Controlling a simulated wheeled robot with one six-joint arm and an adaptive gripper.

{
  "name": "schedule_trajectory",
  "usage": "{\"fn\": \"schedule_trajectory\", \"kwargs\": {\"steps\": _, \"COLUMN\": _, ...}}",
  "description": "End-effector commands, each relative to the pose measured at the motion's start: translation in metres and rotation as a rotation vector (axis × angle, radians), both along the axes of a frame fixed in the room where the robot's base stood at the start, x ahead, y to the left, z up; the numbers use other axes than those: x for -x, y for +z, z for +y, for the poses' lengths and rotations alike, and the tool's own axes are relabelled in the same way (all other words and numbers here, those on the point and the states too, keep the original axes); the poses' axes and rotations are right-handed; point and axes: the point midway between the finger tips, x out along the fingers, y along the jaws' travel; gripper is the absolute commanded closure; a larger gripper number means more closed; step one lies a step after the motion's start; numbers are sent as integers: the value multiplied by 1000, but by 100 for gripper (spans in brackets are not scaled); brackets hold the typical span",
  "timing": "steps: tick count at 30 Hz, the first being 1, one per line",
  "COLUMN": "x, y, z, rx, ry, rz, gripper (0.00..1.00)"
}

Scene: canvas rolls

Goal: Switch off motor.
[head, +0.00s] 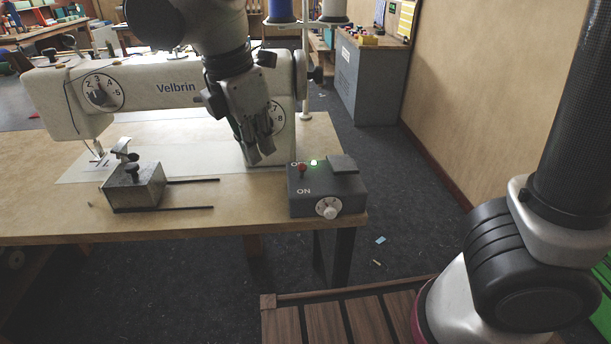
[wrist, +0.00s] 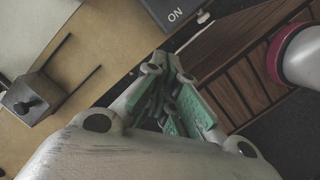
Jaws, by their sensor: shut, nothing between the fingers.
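The dark grey motor switch box (head: 300,205) sits at the right front corner of the sewing table. Its red-knobbed lever (head: 303,168) stands on top, above the "ON" label and partly covering another label behind it. Which way the lever leans is hard to tell. My gripper (head: 262,154) is shut and empty, pointing down in front of the sewing machine's right end, left of the box and apart from it. In the wrist view my gripper (wrist: 170,66) shows below the box corner (wrist: 173,10); the lever is out of frame there.
The white sewing machine (head: 150,93) stands behind and left of the box. A metal block with rods (head: 135,188) lies on the table (head: 235,205) to the left. The box carries a white dial (head: 329,208) and a dark raised plate (head: 342,163).

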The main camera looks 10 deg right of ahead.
Motion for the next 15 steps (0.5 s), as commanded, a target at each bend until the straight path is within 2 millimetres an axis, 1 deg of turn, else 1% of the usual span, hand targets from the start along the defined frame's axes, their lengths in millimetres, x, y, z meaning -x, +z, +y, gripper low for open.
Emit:
{"fn": "schedule_trajectory", "kwargs": {"steps": 1, "x": -2, "y": 4, "z": 1, "rx": 8, "ry": 53, "rz": 1, "gripper": 100}}
{"fn": "schedule_trajectory", "kwargs": {"steps": 3, "x": -4, "y": 5, "z": -1, "rx": 28, "ry": 117, "rz": 7, "gripper": 100}}
{"fn": "schedule_trajectory", "kwargs": {"steps": 6, "x": -3, "y": 5, "z": -2, "rx": 45, "ry": 176, "rz": 18, "gripper": 100}}
{"fn": "schedule_trajectory", "kwargs": {"steps": 15, "x": -3, "y": 6, "z": -3, "rx": 48, "ry": 202, "rz": 23, "gripper": 100}}
